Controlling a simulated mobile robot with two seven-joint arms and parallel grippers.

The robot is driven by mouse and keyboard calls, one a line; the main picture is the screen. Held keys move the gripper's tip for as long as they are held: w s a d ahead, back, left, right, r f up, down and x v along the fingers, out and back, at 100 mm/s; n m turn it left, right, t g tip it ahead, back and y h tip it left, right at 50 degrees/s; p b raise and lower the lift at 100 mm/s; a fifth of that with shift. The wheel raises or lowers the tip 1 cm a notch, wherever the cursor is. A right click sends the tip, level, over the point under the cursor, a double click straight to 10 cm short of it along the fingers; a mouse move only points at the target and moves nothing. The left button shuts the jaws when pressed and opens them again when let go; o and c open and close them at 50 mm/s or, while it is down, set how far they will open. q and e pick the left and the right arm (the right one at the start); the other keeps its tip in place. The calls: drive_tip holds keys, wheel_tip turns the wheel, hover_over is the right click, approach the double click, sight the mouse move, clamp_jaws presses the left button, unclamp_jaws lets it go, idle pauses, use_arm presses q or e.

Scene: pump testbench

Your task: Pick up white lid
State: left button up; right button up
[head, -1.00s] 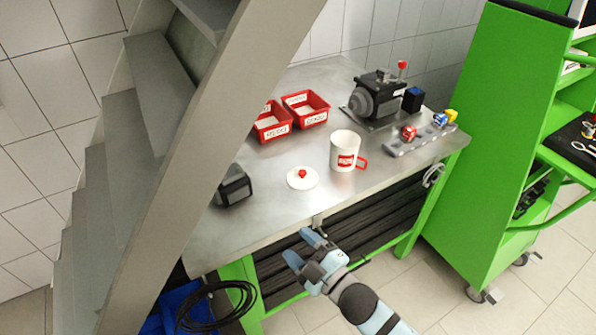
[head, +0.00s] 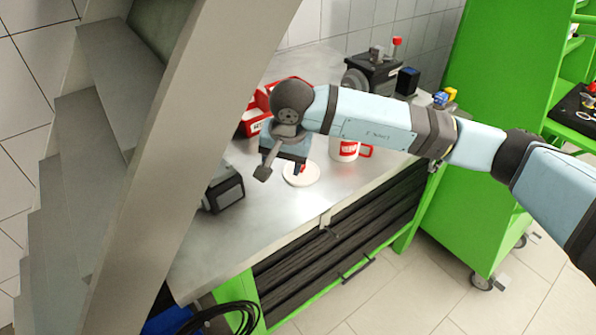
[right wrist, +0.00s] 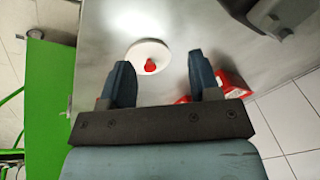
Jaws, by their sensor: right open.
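The white lid (head: 308,177) is a round disc with a red knob, lying flat on the grey metal table. In the head view my right gripper partly covers it. In the right wrist view the lid (right wrist: 142,49) and its red knob (right wrist: 151,66) show whole, between the lines of the two fingers. My right gripper (head: 281,172) is open and points down above the lid, with nothing between its fingers; the fingers also show in the right wrist view (right wrist: 160,62). I cannot tell the exact height gap. My left gripper is not in view.
A white mug (head: 345,151) with a red handle stands right of the lid, partly behind my arm. Red bins (head: 252,121) stand behind. A dark box-shaped device (head: 226,189) sits left of the lid. A pump (head: 372,72) stands at the back. The table front is clear.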

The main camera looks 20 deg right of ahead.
drive_tip(key=w+d+r+t+h, duration=0.2)
drive_tip(key=w+d+h, duration=0.1)
drive_tip(key=w+d, duration=0.15)
drive_tip(key=shift+n, duration=0.3)
drive_tip(key=x, duration=0.6)
drive_tip(key=shift+s+d+f, duration=0.1)
drive_tip(key=shift+d+f, duration=0.1)
drive_tip(key=shift+f, duration=0.1)
drive_tip(key=shift+a+x, duration=0.2)
drive_tip(key=shift+x, duration=2.85)
drive_tip(key=shift+s+f, duration=0.1)
drive_tip(key=shift+s, duration=0.05)
drive_tip(key=c, duration=0.9)
